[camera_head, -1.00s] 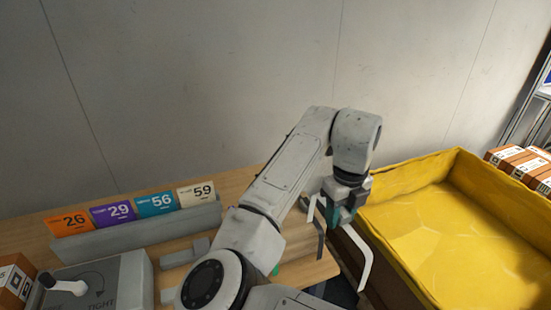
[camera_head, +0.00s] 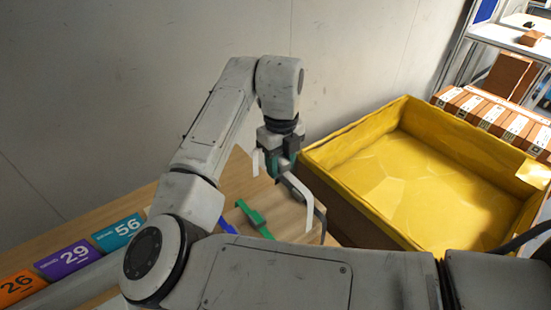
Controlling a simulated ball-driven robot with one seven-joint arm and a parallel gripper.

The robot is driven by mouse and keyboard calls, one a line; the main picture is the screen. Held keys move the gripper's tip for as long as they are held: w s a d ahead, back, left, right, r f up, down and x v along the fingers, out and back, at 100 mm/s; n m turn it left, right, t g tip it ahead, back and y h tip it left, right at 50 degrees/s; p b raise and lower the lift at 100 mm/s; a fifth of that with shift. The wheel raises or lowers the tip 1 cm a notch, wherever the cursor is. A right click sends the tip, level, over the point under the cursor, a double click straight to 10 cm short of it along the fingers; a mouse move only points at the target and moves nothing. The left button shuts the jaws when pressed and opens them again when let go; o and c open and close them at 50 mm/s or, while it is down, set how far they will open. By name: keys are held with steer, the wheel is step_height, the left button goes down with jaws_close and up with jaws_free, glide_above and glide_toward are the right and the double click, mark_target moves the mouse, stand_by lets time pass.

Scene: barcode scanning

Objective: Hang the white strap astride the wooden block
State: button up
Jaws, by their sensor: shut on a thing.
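The white strap (camera_head: 299,187) is a thin bent strip, with one leg hanging down at the right and a short white end showing left of the jaws. My gripper (camera_head: 281,167) is shut on the strap's upper part and holds it above the right end of the wooden table (camera_head: 235,185), near the yellow bin. The jaws hide part of the strap. I cannot pick out the wooden block for certain; my arm covers much of the table.
A green tool (camera_head: 254,219) and a blue piece (camera_head: 229,227) lie on the table below my gripper. A dark curved piece (camera_head: 322,217) is beside the strap. The large yellow bin (camera_head: 345,133) is close at the right. Numbered cards (camera_head: 68,259) stand at the left.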

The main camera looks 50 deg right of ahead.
mark_target(279, 210)
steer(key=shift+f+b, duration=5.4)
steer(key=shift+f, duration=2.75)
steer(key=shift+s+f, duration=0.1)
steer(key=o, duration=1.2)
steer(key=shift+c, duration=0.2)
steer(key=shift+f, duration=0.1)
step_height(279, 210, up, 12)
steer(key=b, duration=0.1)
steer(key=shift+d, duration=0.15)
